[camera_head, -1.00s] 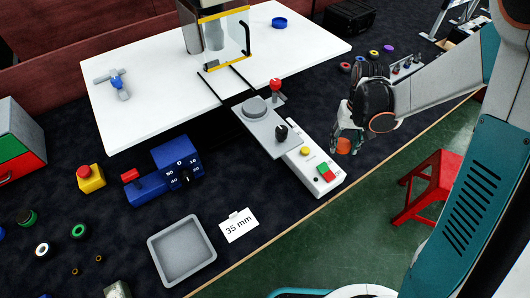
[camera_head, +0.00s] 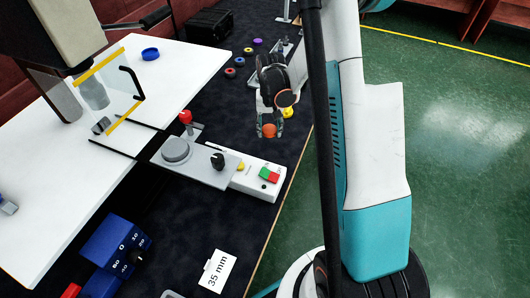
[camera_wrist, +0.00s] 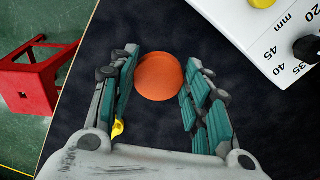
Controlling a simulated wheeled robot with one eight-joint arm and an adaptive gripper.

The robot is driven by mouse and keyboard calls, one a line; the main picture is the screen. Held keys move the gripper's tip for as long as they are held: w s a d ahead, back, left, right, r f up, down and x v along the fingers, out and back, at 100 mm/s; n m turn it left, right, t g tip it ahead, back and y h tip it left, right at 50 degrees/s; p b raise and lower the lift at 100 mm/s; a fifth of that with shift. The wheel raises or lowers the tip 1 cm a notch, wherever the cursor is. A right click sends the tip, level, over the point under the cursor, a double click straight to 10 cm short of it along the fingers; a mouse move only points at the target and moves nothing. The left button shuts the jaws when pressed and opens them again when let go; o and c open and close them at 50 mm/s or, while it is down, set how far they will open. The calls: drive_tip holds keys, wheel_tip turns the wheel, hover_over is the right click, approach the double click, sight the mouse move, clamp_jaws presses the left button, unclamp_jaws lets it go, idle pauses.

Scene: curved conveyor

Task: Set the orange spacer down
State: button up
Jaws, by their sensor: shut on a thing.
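The orange spacer (camera_head: 269,131) is a round orange piece between the fingers of my gripper (camera_head: 268,126), in the head view just beyond the white measuring device. In the wrist view the spacer (camera_wrist: 159,76) sits between the two green-padded fingers of my gripper (camera_wrist: 161,68), near their tips. The gripper is shut on it, over the dark mat (camera_wrist: 150,120). In the wrist view the spacer hides the surface straight below, so its height over the mat is hard to tell.
The white measuring device (camera_head: 257,177) with its grey plate lies nearby; its scale shows in the wrist view (camera_wrist: 262,40). A yellow thing (camera_head: 288,112) is close beside the gripper. Several coloured rings lie farther back. A red stool (camera_wrist: 30,80) stands off the mat's edge.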

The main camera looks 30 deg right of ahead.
sight(269, 152)
wheel_tip(269, 152, down, 11)
drive_tip(key=b, duration=0.2)
drive_tip(key=shift+r+b, duration=0.2)
drive_tip(key=shift+b, duration=0.15)
drive_tip(key=shift+f, duration=0.1)
drive_tip(key=shift+f, duration=0.15)
drive_tip(key=o, duration=1)
drive_tip(key=shift+o, duration=0.2)
wheel_tip(269, 152, up, 12)
drive_tip(key=p, duration=0.4)
drive_tip(key=shift+r, duration=0.25)
